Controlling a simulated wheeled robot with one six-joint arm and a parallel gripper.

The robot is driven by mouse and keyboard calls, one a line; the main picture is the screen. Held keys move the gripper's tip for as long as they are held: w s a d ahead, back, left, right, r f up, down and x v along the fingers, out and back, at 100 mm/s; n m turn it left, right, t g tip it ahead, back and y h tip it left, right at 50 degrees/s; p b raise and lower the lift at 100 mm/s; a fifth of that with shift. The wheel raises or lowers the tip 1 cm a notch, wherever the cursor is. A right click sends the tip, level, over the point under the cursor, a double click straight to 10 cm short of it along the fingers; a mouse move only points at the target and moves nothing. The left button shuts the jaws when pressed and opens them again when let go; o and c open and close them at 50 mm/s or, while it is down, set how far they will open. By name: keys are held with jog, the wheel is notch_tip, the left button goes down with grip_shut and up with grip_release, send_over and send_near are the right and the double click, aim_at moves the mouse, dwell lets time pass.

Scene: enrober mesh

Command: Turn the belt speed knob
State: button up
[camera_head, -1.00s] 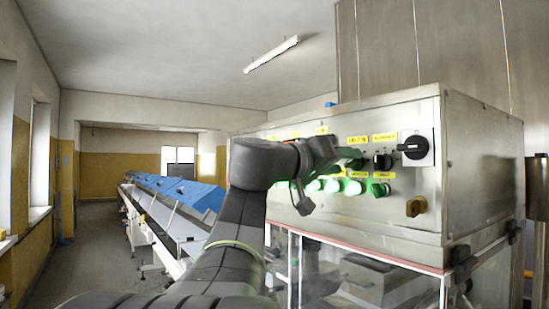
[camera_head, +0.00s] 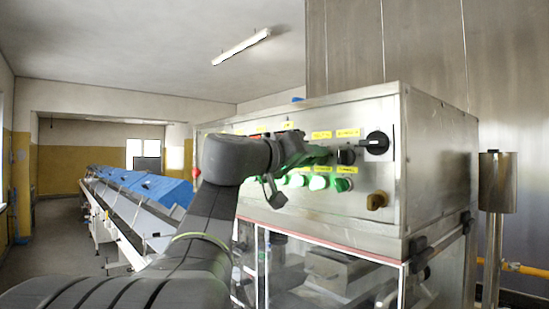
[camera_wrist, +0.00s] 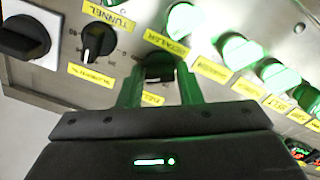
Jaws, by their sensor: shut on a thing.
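In the wrist view my gripper (camera_wrist: 159,88) has its two green-lit fingers on either side of a dark round knob (camera_wrist: 159,69) on the control panel, shut on it. A yellow label beside this knob is partly hidden between the fingers, so I cannot read whether it is the belt speed knob. In the head view my gripper (camera_head: 322,153) reaches the panel's front face, and its fingers hide the held knob. A second black knob (camera_wrist: 98,42) with a white pointer sits to the left in the wrist view; it also shows in the head view (camera_head: 346,157).
Several green-lit buttons (camera_wrist: 238,50) lie close to the right of my gripper in the wrist view. A large black rotary switch (camera_head: 377,142) and a brass-coloured knob (camera_head: 377,201) are on the panel's right. A long conveyor (camera_head: 130,215) with blue covers runs back at left.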

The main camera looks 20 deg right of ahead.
jog(key=n+p, duration=0.1)
jog(key=n, duration=1)
jog(key=shift+f, duration=0.1)
jog(key=shift+n, duration=0.4)
dwell(0.4)
jog(key=o, duration=0.9)
jog(key=b+v, duration=0.2)
jog(key=v, duration=1.1)
jog(key=shift+a+b, duration=0.3)
jog(key=shift+a, duration=0.1)
jog(key=shift+d, duration=0.1)
